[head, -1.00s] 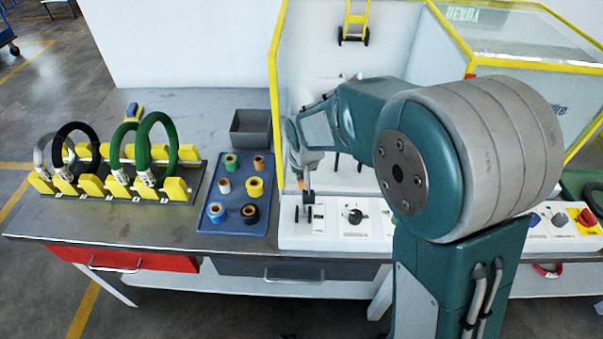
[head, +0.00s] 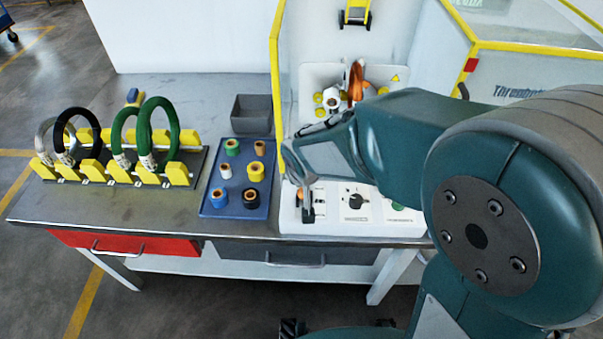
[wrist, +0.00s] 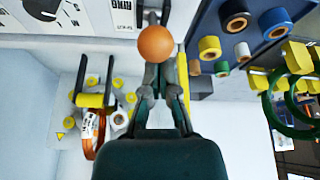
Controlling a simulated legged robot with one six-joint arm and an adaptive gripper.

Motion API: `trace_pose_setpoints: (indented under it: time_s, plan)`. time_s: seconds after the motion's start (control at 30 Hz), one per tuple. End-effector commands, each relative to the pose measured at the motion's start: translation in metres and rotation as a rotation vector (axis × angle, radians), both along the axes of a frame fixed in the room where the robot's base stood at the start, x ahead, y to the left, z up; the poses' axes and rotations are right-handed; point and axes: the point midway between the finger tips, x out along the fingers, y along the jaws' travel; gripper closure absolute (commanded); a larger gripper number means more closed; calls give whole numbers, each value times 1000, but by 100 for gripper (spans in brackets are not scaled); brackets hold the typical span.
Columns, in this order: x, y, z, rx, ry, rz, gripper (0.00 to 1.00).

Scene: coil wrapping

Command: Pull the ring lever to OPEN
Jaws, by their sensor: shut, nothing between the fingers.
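The ring lever, with a round orange knob (wrist: 155,43), is right in front of my fingertips in the wrist view. In the head view its black base (head: 309,216) stands at the left end of the white control panel (head: 340,221), partly hidden by my gripper. My gripper (wrist: 160,78) is shut and empty, with its tips close behind the knob; I cannot tell whether they touch it. In the head view my gripper (head: 306,188) points down at the lever. The lever's OPEN mark is not readable.
A black dial (head: 355,203) sits right of the lever. A blue tray (head: 233,207) of coloured spools lies to the left, with a grey bin (head: 251,115) behind. A rack (head: 115,180) holds several hoses. The yellow-framed enclosure with an orange coil (wrist: 92,135) stands behind.

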Motion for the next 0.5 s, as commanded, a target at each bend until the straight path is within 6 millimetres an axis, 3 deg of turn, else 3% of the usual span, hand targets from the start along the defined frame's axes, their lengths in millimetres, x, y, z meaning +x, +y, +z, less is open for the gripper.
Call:
trace_pose_setpoints:
  time_s: [0.5]
  plan:
    - [-10,-1,-4,-3,9,-1,100]
